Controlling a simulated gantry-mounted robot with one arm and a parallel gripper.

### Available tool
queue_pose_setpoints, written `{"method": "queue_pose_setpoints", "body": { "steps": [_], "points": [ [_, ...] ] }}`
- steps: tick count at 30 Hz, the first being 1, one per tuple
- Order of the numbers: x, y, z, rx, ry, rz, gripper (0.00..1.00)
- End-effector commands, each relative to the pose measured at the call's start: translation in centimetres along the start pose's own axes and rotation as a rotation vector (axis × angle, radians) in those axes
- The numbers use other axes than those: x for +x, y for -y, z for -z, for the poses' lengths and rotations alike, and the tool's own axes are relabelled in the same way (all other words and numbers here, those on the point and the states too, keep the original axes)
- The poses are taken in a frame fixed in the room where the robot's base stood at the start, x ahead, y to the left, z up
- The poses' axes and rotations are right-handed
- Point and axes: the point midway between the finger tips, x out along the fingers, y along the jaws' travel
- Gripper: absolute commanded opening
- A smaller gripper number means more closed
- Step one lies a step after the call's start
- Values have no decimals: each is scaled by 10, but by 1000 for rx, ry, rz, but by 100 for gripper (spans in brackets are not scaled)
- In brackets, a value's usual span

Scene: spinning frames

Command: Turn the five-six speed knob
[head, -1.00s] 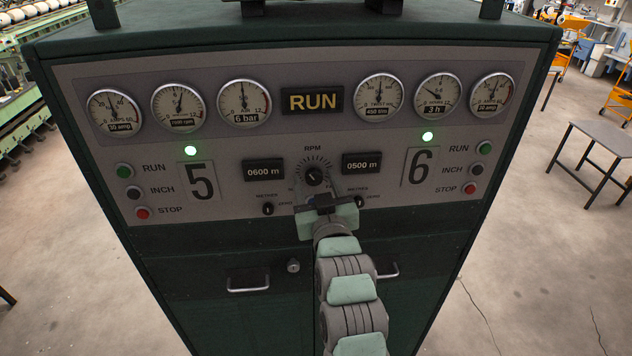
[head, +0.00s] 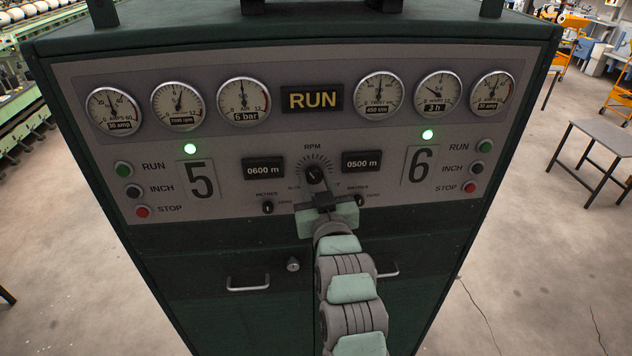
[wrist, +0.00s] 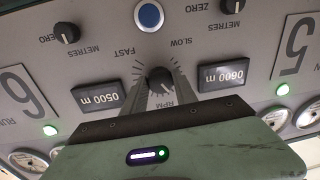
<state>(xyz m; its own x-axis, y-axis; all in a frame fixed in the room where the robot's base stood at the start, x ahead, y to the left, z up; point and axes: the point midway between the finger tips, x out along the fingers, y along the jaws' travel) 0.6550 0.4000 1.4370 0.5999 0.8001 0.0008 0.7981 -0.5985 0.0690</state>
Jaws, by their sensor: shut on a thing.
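The RPM speed knob (head: 315,173) is a small black dial between the panel numbers 5 and 6, with a ring of tick marks around it. It also shows in the wrist view (wrist: 160,79), upside down, where the scale reads SLOW and FAST. My gripper (head: 317,184) reaches up to the knob from below, and its two grey fingers are closed on it. In the wrist view my gripper (wrist: 161,88) has one finger on each side of the knob. The fingers partly cover the knob and scale in the head view.
Metres displays (head: 264,169) (head: 361,162) flank the knob. Small black metres knobs (head: 267,207) (head: 359,200) sit below. A blue button (wrist: 149,15) shows near the knob in the wrist view. RUN, INCH and STOP buttons (head: 142,211) line both panel sides; gauges (head: 243,99) run above.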

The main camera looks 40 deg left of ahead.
Motion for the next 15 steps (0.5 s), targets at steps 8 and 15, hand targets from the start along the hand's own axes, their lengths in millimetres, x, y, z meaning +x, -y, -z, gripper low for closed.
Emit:
{"method": "queue_pose_setpoints", "body": {
  "steps": [8, 15],
  "points": [
    [0, 0, -2, 189, -18, 0, 0],
    [0, 1, 1, 290, -26, 0, 0]
  ]
}}
